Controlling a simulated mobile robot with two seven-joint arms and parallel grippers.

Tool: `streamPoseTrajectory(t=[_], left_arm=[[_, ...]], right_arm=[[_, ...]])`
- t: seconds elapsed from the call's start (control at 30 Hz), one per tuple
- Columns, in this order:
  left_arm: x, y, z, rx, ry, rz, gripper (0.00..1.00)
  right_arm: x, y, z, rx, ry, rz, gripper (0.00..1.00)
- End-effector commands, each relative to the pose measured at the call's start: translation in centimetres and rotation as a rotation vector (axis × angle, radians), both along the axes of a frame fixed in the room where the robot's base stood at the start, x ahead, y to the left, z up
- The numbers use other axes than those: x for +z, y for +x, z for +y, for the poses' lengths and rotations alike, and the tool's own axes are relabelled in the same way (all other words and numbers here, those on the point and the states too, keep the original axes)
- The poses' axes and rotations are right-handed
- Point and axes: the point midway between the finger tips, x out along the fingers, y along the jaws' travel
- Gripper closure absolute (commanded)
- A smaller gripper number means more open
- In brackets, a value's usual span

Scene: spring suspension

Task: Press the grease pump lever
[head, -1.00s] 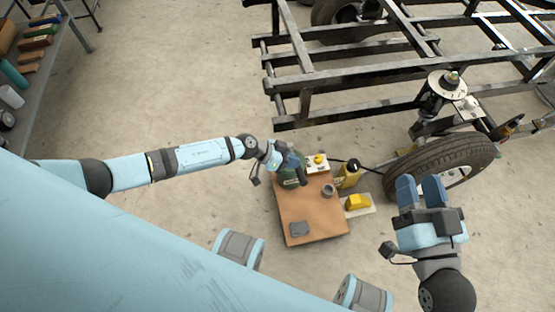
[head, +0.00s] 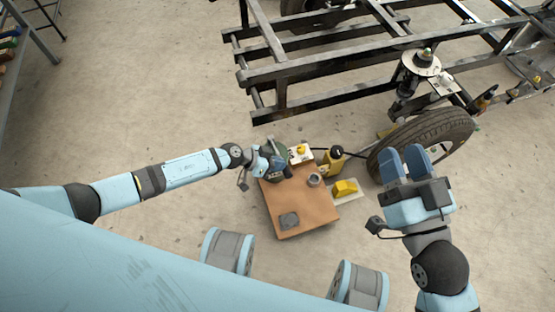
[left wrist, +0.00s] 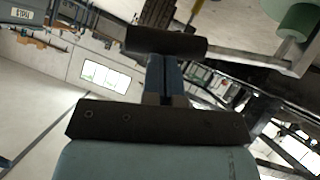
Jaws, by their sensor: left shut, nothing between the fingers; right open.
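A green body, seemingly the grease pump (head: 281,149), stands at the back left of a brown-topped stand in the head view, partly hidden by my left gripper (head: 277,164). The gripper is shut and empty, right at it. In the left wrist view, the shut blue fingers (left wrist: 164,78) reach up to a dark bar, seemingly the lever (left wrist: 165,42). A grey rod runs from it towards the green cylinder (left wrist: 296,17). The bar overlaps the fingertips; I cannot tell whether they touch. My right gripper (head: 405,163) is open and empty, right of the stand.
The brown stand top (head: 300,205) carries a grey cup (head: 314,180) and a dark grey block (head: 289,220). Beside it are a white box with a yellow button (head: 300,153), a yellow bottle (head: 333,160) and a yellow wedge (head: 345,188). A wheel (head: 425,140) and steel frame (head: 330,70) stand behind.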

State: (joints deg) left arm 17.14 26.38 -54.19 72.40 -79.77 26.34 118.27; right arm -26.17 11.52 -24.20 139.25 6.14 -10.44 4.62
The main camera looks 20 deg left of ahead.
Motion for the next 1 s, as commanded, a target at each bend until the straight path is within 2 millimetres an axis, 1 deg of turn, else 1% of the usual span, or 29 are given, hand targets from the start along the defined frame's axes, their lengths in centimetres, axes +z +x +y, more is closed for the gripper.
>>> streamPoseTrajectory(t=[0.03,0.07,0.23,0.3,0.4,0.53,0.7,1.0], left_arm=[[0.0,-0.3,-0.3,0.000,0.011,-0.014,1.00],[-0.2,-0.4,-0.3,0.001,0.020,-0.028,1.00],[-2.2,-1.1,-0.8,0.001,0.083,-0.121,1.00],[-3.1,-1.3,-0.9,0.001,0.113,-0.165,1.00],[-4.4,-1.6,-1.1,0.001,0.150,-0.222,1.00],[-5.8,-1.7,-1.2,0.003,0.194,-0.288,1.00],[-7.1,-1.7,-1.2,0.000,0.195,-0.289,1.00],[-7.9,-1.8,-1.3,0.000,0.194,-0.288,1.00]], right_arm=[[0.9,-0.1,0.0,-0.005,0.008,-0.014,0.57],[1.2,-0.1,-0.1,-0.009,0.012,-0.023,0.57],[-1.0,0.2,-0.7,-0.031,-0.050,0.068,0.57],[-1.5,0.3,-0.8,-0.036,-0.063,0.087,0.57],[-1.9,0.3,-0.8,-0.038,-0.069,0.094,0.57],[-1.7,0.3,-0.7,-0.033,-0.060,0.080,0.57],[-1.1,0.1,-0.5,-0.027,-0.042,0.054,0.57],[-0.5,0.0,-0.4,-0.022,-0.026,0.032,0.57]])
